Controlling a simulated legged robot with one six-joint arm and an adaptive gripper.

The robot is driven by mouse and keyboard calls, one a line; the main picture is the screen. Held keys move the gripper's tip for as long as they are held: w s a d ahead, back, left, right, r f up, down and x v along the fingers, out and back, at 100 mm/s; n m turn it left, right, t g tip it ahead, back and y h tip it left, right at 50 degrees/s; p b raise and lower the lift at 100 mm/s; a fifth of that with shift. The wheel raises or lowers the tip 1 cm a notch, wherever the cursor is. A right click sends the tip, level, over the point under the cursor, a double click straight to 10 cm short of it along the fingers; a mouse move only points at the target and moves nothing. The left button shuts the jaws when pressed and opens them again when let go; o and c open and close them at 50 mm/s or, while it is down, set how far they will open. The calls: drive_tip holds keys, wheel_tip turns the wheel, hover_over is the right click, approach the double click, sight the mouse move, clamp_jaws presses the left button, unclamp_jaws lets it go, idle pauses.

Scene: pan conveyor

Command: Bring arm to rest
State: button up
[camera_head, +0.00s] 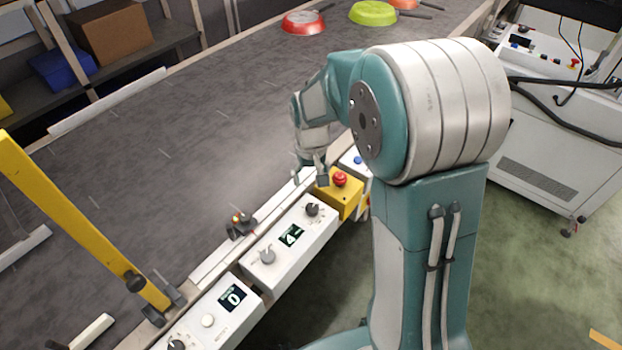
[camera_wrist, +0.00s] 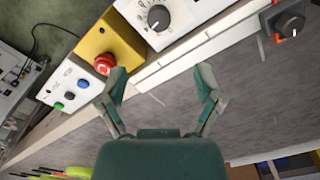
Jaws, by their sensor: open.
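My gripper (camera_wrist: 160,92) is open and empty in the wrist view, its two fingers spread apart. It hangs over the near edge of the conveyor (camera_wrist: 255,95), beside a yellow box with a red emergency button (camera_wrist: 105,63). In the head view my gripper (camera_head: 310,177) is small and partly hidden, close to the same red button (camera_head: 340,179). My arm is bent and reaches forward over the conveyor edge. Whether a finger touches the yellow box cannot be told.
White control boxes (camera_head: 289,238) with knobs and displays line the conveyor's near edge. A yellow post (camera_head: 70,215) leans at left. Red (camera_head: 303,24) and green (camera_head: 373,13) pans lie at the far end. A grey machine cabinet (camera_head: 545,150) stands at right.

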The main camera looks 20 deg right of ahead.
drive_tip(key=s+r+t, duration=0.5)
drive_tip(key=s+r, duration=1.1)
drive_tip(key=s, duration=0.5)
drive_tip(key=shift+s+d+r+t, duration=0.15)
drive_tip(key=shift+r+t, duration=0.15)
drive_tip(key=shift+r, duration=0.05)
